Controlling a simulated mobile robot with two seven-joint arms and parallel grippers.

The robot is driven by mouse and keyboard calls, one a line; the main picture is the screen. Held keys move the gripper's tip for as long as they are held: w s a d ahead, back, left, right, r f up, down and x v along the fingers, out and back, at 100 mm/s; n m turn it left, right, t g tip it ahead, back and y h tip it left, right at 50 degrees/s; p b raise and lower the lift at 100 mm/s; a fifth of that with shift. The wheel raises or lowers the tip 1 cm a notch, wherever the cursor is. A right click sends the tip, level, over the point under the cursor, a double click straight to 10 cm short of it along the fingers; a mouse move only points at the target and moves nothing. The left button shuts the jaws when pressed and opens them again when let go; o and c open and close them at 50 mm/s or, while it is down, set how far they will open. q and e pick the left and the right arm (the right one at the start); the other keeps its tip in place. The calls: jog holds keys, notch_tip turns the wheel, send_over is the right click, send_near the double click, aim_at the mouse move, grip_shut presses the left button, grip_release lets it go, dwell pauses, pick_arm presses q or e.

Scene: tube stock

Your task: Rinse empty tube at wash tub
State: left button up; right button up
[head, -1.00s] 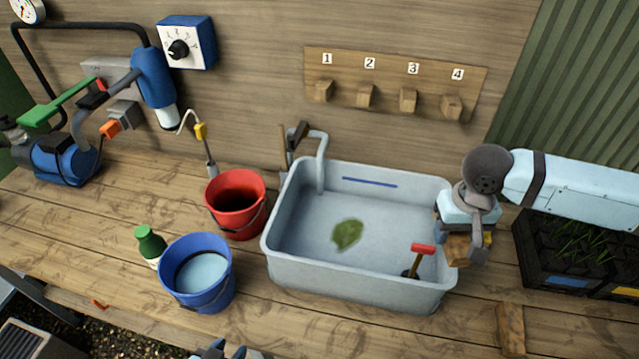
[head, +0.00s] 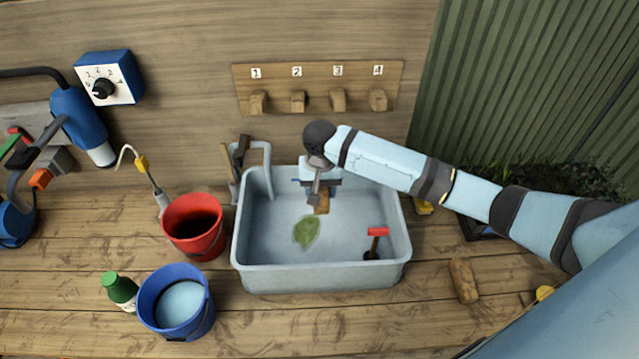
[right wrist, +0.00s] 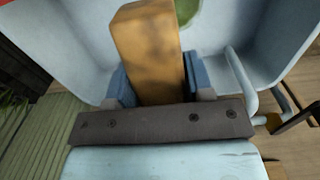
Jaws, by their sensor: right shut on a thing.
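The grey-blue wash tub (head: 318,278) stands on the wooden bench. My right gripper (head: 320,186) is over the back part of the tub. It is shut on a brown, boxy tube (head: 321,204), which also shows between the blue fingers in the right wrist view (right wrist: 148,55). The tube is over the tub's inside; I cannot tell whether it touches water. A green leaf (head: 306,232) lies in the tub, just in front of the tube. A red-handled tool (head: 376,240) stands at the tub's right front. A grey tap (head: 266,165) rises at its back left corner. My left gripper is out of view.
A red bucket (head: 194,228), a blue bucket (head: 177,305) with pale liquid and a green-capped bottle (head: 121,291) stand left of the tub. A numbered peg rack (head: 318,86) hangs behind. A brown block (head: 463,281) lies at right. The bench in front of the tub is clear.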

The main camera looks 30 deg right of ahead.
jog(key=shift+a+f, duration=0.15)
jog(key=shift+f, duration=0.9)
notch_tip(320, 180, down, 11)
jog(key=b, duration=0.2)
jog(key=shift+f+b, duration=0.15)
jog(key=shift+b, duration=0.15)
notch_tip(320, 180, down, 4)
jog(key=b, duration=0.4)
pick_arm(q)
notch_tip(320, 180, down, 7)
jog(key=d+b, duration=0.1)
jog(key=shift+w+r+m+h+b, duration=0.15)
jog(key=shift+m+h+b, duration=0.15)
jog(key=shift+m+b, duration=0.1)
pick_arm(e)
jog(key=shift+f, duration=0.5)
